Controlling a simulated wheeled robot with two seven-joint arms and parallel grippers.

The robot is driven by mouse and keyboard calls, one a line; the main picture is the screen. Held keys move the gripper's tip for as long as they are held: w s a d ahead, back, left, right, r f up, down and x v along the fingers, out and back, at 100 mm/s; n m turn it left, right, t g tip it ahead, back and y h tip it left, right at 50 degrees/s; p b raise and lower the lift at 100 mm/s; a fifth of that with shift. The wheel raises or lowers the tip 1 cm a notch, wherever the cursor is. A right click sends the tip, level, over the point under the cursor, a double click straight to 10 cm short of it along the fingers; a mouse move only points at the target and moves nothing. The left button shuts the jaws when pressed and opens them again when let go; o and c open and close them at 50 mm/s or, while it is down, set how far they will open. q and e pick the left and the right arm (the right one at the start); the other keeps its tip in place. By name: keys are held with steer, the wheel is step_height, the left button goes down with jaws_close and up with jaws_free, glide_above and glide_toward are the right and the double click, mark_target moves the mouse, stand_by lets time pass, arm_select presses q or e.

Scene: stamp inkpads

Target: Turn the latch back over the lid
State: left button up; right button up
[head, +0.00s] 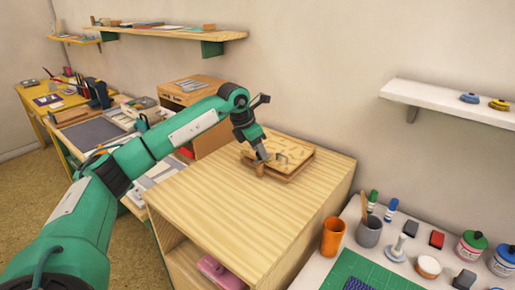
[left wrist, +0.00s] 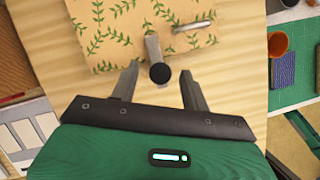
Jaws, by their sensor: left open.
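A wooden box with a leaf-patterned lid (head: 285,152) sits on top of the wooden cabinet. In the left wrist view the lid (left wrist: 112,28) fills the top, with green leaf sprigs on it. A grey metal latch bar (left wrist: 153,46) with a dark round knob (left wrist: 160,73) points from the lid toward my gripper, its knob at or past the lid's edge. My left gripper (left wrist: 159,70) is open, one finger on each side of the knob; contact cannot be told. In the head view my left gripper (head: 262,160) is at the box's near edge. My right gripper is out of view.
A curved metal handle (left wrist: 193,26) stands on the lid beside the latch. The cabinet top (head: 235,205) is clear in front of the box. A white table at right holds an orange cup (head: 332,238), a grey cup (head: 369,232) and a green mat (head: 355,272).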

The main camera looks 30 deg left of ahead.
arm_select(q)
steer(key=v, duration=1.3)
steer(key=shift+r+b, duration=0.35)
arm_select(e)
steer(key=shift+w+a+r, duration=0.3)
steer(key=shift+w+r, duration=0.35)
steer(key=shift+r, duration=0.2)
arm_select(q)
steer(key=shift+s, duration=0.1)
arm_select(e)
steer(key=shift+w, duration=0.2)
